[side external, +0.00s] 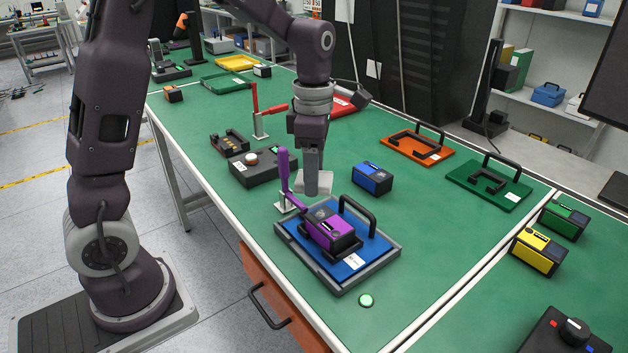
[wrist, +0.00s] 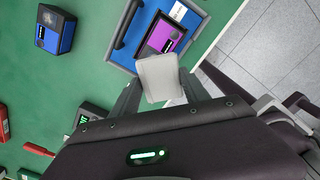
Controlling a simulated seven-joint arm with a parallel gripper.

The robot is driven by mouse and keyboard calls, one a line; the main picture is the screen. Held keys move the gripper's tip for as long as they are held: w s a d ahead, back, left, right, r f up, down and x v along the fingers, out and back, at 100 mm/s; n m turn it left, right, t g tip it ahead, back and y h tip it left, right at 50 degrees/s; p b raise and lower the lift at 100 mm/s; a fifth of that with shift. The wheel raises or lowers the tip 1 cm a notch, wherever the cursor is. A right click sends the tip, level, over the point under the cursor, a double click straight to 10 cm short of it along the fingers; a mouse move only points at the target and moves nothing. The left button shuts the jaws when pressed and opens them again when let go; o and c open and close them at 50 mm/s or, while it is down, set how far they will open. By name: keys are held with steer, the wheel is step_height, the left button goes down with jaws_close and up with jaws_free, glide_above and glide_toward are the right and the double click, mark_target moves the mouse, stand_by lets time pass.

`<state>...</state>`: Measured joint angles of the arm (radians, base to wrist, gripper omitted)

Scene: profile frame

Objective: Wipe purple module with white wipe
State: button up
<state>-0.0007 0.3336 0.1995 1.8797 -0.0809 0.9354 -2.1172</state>
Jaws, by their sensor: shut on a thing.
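The purple module (side external: 331,228) sits on a blue plate (side external: 353,262) with a black handle, set in a grey frame (side external: 292,246). A purple toggle clamp (side external: 285,175) stands at its left, its lever upright. My gripper (side external: 312,183) is shut on the white wipe (side external: 318,182) and holds it behind the module, apart from it in the side view. In the wrist view the white wipe (wrist: 160,78) is between the fingers, and the purple module (wrist: 163,38) shows just beyond it, partly covered by it.
A blue module (side external: 372,178) stands right of my gripper. Orange (side external: 417,148) and green (side external: 489,182) plates lie at the back right. A green button (side external: 366,300) is near the front edge.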

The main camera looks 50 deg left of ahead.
steer(key=shift+s+f, duration=0.1)
stand_by(0.7)
glide_above(313, 218)
steer(key=shift+f, duration=3.1)
steer(key=shift+w+f, duration=0.3)
steer(key=shift+f, duration=0.45)
steer(key=shift+c, duration=0.7)
steer(key=shift+w+f, duration=0.15)
steer(key=shift+w, duration=1.65)
steer(key=s, duration=0.4)
steer(key=shift+s, duration=0.1)
steer(key=shift+r, duration=4.15)
